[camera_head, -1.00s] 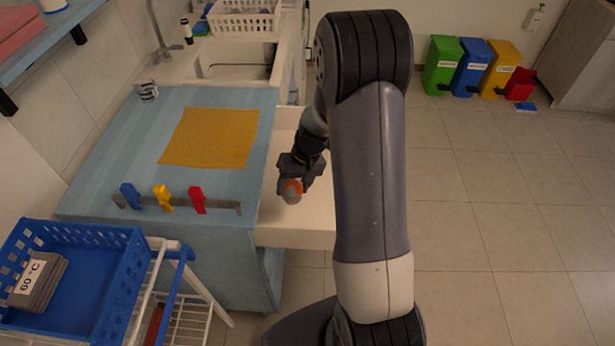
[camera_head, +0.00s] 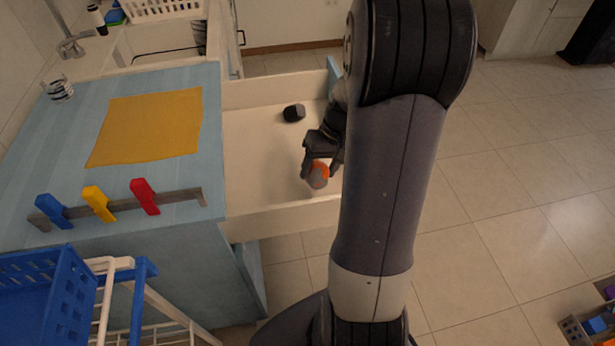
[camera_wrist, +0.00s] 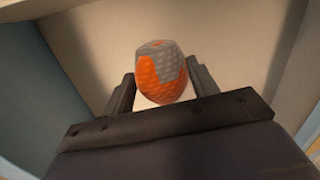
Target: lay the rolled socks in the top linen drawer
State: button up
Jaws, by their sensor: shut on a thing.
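The rolled socks (camera_head: 318,176), a grey and orange bundle, are held between the fingers of my gripper (camera_head: 317,160). In the wrist view the socks (camera_wrist: 161,72) sit between the two dark fingertips, with the pale drawer interior behind them. The top linen drawer (camera_head: 262,160) is pulled out from the blue cabinet. My gripper and the socks are over the drawer, near its right front part in the head view. How high they are above its floor I cannot tell. My arm hides the drawer's right side.
A dark rolled item (camera_head: 294,113) lies at the drawer's back. The blue cabinet top (camera_head: 75,150) carries a yellow cloth (camera_head: 148,127) and a rail with coloured clips (camera_head: 120,209). A blue basket (camera_head: 50,290) on a white rack stands at the front left. Open floor is at the right.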

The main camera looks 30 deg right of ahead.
aim_at(319, 181)
jog(key=shift+f+b, duration=0.4)
jog(key=shift+f, duration=2.25)
jog(key=o, duration=1)
jog(key=shift+r, duration=0.15)
jog(key=p+v, duration=0.1)
jog(key=v, duration=1.1)
jog(key=shift+p, duration=0.35)
